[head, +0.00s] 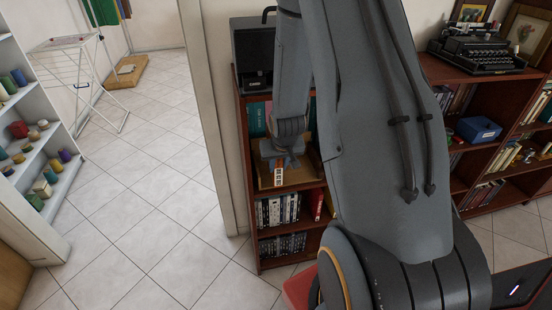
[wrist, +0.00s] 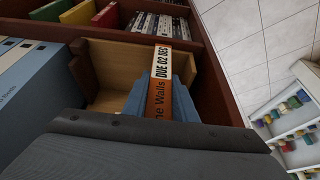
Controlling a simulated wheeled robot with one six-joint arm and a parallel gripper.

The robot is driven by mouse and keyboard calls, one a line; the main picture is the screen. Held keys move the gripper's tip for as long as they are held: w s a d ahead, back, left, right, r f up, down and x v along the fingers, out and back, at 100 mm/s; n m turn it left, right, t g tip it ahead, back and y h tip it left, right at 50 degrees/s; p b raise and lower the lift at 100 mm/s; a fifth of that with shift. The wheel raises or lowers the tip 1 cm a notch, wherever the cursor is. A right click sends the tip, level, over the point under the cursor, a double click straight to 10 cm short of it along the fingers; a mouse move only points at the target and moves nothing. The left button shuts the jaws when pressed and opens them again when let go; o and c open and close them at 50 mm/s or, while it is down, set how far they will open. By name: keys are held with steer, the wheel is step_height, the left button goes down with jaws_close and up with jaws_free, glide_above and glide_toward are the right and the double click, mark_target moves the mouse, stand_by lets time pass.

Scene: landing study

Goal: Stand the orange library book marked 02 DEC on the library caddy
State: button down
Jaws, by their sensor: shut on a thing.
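The orange book (wrist: 160,95) shows its spine in the wrist view, with a white label reading DUE 02 DEC and part of a title, "the Walls". My gripper (wrist: 160,100) is shut on it, with a blue-grey finger on each side. In the head view my gripper (head: 283,160) is at a bookcase shelf, and the book's label (head: 279,177) shows below it. The wooden library caddy (wrist: 106,62) lies beside and behind the book in the wrist view; its wood also shows in the head view (head: 304,175). I cannot tell whether the book touches it.
The bookcase (head: 249,205) has upright books (head: 278,209) on the shelf below. Large blue volumes (wrist: 35,80) stand close to the caddy in the wrist view. A door frame (head: 213,120) rises left of the bookcase. The tiled floor (head: 140,210) to the left is clear.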

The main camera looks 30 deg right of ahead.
steer(key=w, duration=0.1)
steer(key=w+d+p, duration=0.1)
steer(key=w, duration=0.2)
steer(key=shift+w+d+f+p, duration=0.15)
steer(key=shift+f+p, duration=0.2)
steer(key=shift+f, duration=0.35)
steer(key=shift+f, duration=0.15)
steer(key=c, duration=1.4)
jaws_free()
steer(key=shift+c, duration=0.2)
